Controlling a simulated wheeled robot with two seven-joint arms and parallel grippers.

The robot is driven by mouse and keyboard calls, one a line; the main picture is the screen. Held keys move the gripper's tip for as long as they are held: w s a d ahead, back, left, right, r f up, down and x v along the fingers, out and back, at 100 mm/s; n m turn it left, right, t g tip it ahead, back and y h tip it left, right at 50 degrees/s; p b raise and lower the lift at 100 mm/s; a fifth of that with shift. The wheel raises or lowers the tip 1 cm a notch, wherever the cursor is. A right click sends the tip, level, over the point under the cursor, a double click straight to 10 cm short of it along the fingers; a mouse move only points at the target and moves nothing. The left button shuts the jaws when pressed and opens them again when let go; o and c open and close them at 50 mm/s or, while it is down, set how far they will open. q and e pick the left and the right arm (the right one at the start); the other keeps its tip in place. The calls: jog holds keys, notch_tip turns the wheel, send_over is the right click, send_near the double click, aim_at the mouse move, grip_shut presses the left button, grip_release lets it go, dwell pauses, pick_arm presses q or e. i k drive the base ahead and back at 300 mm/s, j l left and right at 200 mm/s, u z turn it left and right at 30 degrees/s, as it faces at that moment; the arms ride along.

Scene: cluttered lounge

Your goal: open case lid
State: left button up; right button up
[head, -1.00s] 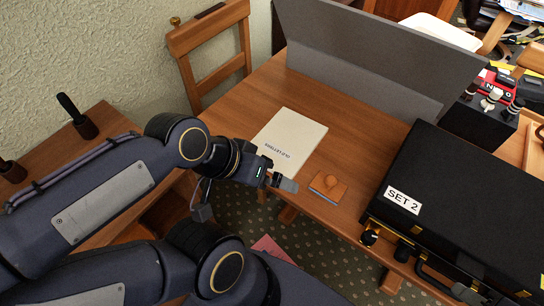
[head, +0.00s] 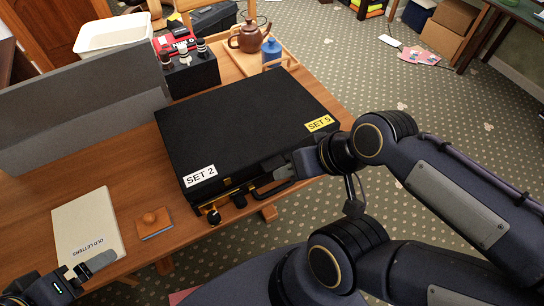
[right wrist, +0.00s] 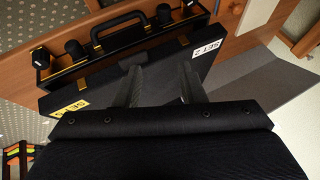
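The black case (head: 235,125) lies on the wooden table with a white SET 2 label (head: 200,176) and a yellow SET 5 label (head: 319,123) on its lid. The lid looks down; I cannot tell whether its front edge is slightly raised. The handle (head: 272,191) and latches are along the front side, also seen in the right wrist view (right wrist: 118,27). My right gripper (head: 287,169) is at the front edge, near the handle. Its two fingers (right wrist: 160,82) are apart over the lid. My left gripper (head: 97,264) is near the letters book, its opening unclear.
An OLD LETTERS book (head: 85,225) and a wooden stamp on a blue pad (head: 154,223) lie left of the case. A grey panel (head: 80,115) stands behind them.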

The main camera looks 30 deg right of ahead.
aim_at(219, 137)
jog(key=k+l+z, duration=0.1)
jog(key=z, duration=0.3)
jog(key=k+l+z, duration=0.15)
jog(key=z, duration=0.25)
jog(key=k+l+z, duration=0.1)
jog(key=z, duration=0.3)
jog(key=l, duration=0.1)
